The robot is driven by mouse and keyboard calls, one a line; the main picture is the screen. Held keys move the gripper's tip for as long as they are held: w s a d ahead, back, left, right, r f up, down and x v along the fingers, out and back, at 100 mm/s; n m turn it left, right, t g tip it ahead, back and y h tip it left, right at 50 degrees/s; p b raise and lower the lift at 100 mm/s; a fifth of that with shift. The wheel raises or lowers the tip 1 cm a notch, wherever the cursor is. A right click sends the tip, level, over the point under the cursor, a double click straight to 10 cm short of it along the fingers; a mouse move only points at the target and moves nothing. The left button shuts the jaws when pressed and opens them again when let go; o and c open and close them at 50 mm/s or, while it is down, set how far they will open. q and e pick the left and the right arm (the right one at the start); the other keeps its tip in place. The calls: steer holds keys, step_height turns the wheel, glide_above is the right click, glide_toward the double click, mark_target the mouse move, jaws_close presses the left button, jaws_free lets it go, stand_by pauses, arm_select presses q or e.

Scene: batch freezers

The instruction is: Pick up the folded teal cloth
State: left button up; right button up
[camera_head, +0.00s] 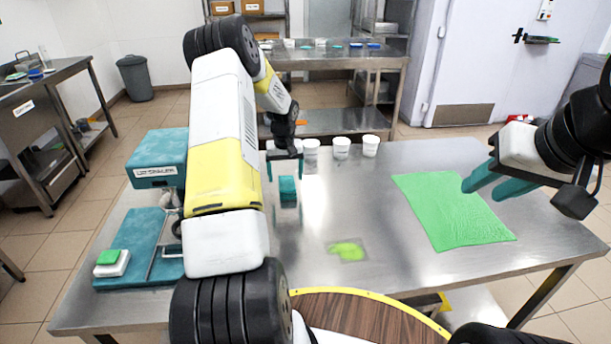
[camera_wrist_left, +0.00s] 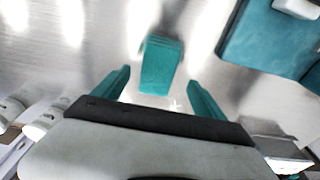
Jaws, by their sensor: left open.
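The folded teal cloth (camera_head: 288,188) is a small block lying on the steel table, in the middle left of the head view. It also shows in the left wrist view (camera_wrist_left: 161,65), just beyond the fingertips and between their lines. My left gripper (camera_head: 285,168) is open above and a little behind the cloth, with nothing between its fingers. Its two teal fingers show in the left wrist view (camera_wrist_left: 158,88). I cannot tell whether the fingers touch the cloth. My right gripper (camera_head: 491,188) is over the right part of the table, its two teal fingers apart and empty.
A green mat (camera_head: 452,210) lies at the right. Several white cups (camera_head: 341,148) stand along the back edge. A teal machine (camera_head: 158,160) stands at the left, with a green sponge-like block (camera_head: 108,257) on its base. A yellow-green patch (camera_head: 347,251) lies near the front.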

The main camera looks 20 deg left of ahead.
mark_target(287, 182)
arm_select(q)
steer(key=f, duration=0.5)
steer(key=shift+w+d, duration=0.1)
steer(key=shift+w, duration=0.2)
steer(key=shift+r, duration=0.1)
steer(key=c, duration=1.4)
steer(key=shift+c, duration=0.2)
steer(key=shift+r, duration=0.1)
steer(key=shift+r, duration=0.6)
step_height(287, 182, up, 2)
steer(key=shift+r, duration=0.25)
steer(key=s+d, duration=0.3)
steer(key=s, duration=0.1)
steer(key=s+d, duration=0.4)
steer(key=s+d+r, duration=0.1)
steer(key=s+d, duration=0.2)
steer(key=s, duration=0.1)
steer(key=shift+s+d, duration=0.1)
steer(key=shift+d, duration=0.15)
